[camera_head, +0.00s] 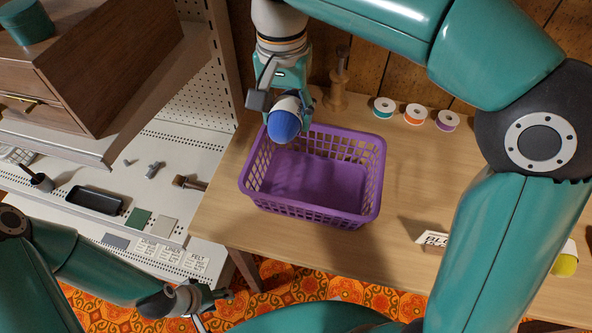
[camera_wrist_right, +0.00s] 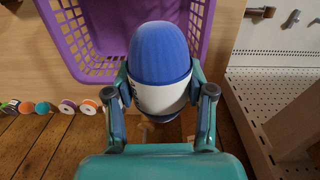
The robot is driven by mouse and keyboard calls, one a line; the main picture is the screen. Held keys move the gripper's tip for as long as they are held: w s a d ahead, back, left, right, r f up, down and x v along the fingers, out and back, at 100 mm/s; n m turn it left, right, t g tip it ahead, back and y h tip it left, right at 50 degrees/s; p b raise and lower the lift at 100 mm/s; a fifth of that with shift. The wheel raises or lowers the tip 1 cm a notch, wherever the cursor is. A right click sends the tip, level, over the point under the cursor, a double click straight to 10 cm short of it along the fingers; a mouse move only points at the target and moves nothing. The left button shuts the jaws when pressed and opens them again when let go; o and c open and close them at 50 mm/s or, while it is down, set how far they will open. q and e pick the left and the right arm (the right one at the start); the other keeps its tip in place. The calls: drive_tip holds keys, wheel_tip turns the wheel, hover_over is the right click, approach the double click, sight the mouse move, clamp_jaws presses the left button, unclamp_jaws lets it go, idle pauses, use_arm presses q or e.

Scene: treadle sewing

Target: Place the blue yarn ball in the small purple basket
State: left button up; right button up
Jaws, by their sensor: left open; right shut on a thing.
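The blue yarn ball (camera_head: 284,124) has a white band and is held in my right gripper (camera_head: 290,108). It also shows in the right wrist view (camera_wrist_right: 158,50), with a finger on each side of its white band. The small purple basket (camera_head: 310,212) stands on the wooden table, and its floor looks empty. In the head view the ball overlaps the basket's back left corner; its height above the rim is hard to tell. The basket's rim also shows in the right wrist view (camera_wrist_right: 95,74). My left gripper (camera_head: 212,297) is open and empty at the lower left, away from the basket.
Teal (camera_head: 383,107), orange (camera_head: 413,114) and purple (camera_head: 447,120) thread spools stand behind the basket. A wooden spindle (camera_head: 337,88) stands by its back left. A small sign (camera_head: 433,238) and a yellow ball (camera_head: 565,262) are at right. A white pegboard shelf (camera_head: 190,150) is at left.

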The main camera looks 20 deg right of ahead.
drive_tip(key=b, duration=0.3)
hover_over(291, 182)
wheel_tip(291, 182, down, 13)
drive_tip(key=shift+r, duration=0.15)
drive_tip(key=shift+f+b, duration=0.35)
drive_tip(key=shift+f, duration=2.3)
drive_tip(key=shift+f, duration=0.2)
drive_tip(key=o, duration=1.1)
drive_tip(key=shift+r, duration=0.1)
drive_tip(key=shift+c, duration=0.2)
drive_tip(key=shift+r, duration=0.1)
wheel_tip(291, 182, up, 12)
drive_tip(key=p, duration=0.2)
drive_tip(key=shift+p, duration=0.3)
